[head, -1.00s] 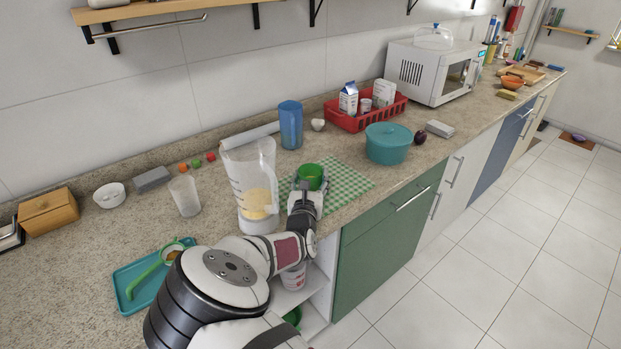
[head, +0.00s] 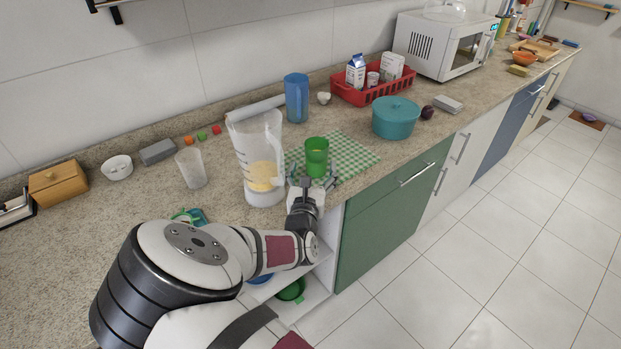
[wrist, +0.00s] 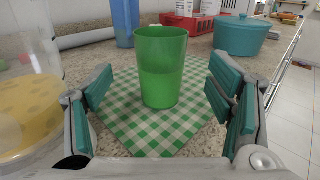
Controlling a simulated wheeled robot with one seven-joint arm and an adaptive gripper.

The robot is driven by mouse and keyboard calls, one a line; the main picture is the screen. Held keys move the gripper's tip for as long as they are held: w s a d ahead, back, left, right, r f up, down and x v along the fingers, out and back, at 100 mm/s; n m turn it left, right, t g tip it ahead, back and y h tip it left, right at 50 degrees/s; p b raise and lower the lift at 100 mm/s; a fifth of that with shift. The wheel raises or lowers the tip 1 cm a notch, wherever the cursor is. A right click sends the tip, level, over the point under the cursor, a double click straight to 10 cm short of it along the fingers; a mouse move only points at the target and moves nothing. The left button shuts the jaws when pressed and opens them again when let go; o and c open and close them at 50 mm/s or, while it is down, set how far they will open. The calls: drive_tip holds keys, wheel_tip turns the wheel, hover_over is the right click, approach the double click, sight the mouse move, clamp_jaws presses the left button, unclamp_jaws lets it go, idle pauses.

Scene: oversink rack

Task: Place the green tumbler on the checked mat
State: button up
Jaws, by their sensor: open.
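The green tumbler (head: 316,157) stands upright on the green-and-white checked mat (head: 352,158). In the wrist view the tumbler (wrist: 160,68) stands on the checked mat (wrist: 150,140), clear of its edges. My gripper (head: 312,184) is at the near side of the mat. In the wrist view my gripper (wrist: 162,98) is open, with one teal-padded finger to each side of the tumbler and gaps between. The fingers do not touch it, and the tumbler stands ahead of them.
A blender jug (head: 262,160) stands close to the left of my gripper. A blue pitcher (head: 296,98) is behind the mat. A teal pot (head: 396,118) stands right of it, and a red basket (head: 372,92) is farther back.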

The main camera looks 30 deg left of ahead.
drive_tip(key=shift+v, duration=1.8)
